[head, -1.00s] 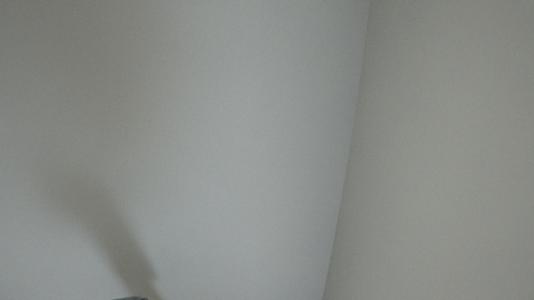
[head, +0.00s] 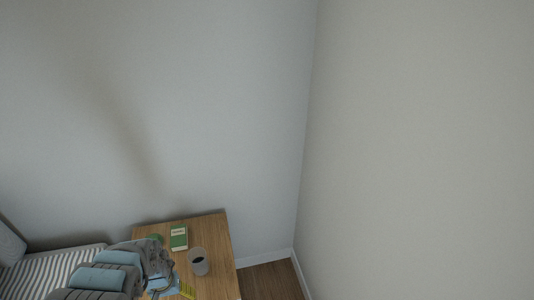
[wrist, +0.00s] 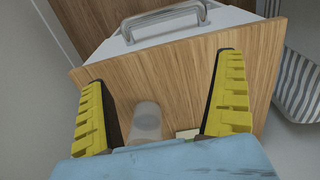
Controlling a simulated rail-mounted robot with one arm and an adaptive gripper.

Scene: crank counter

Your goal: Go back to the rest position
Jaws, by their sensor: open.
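My gripper (wrist: 162,70) shows in the wrist view as two yellow fingers spread wide apart, with nothing held between them. Its yellow fingers also show small at the bottom of the head view (head: 187,290), above the wooden counter (head: 222,250). A translucent cup (wrist: 146,122) appears between and beyond the fingers in the wrist view. My blue and grey arm hides the counter's left side in the head view.
A grey cup with dark contents (head: 198,262) and a green-and-white box (head: 179,238) stand on the counter. A green round thing (head: 155,238) is partly hidden. A striped cushioned surface (head: 50,268) lies left. A white unit with a grey handle (wrist: 165,22) lies beyond the counter edge.

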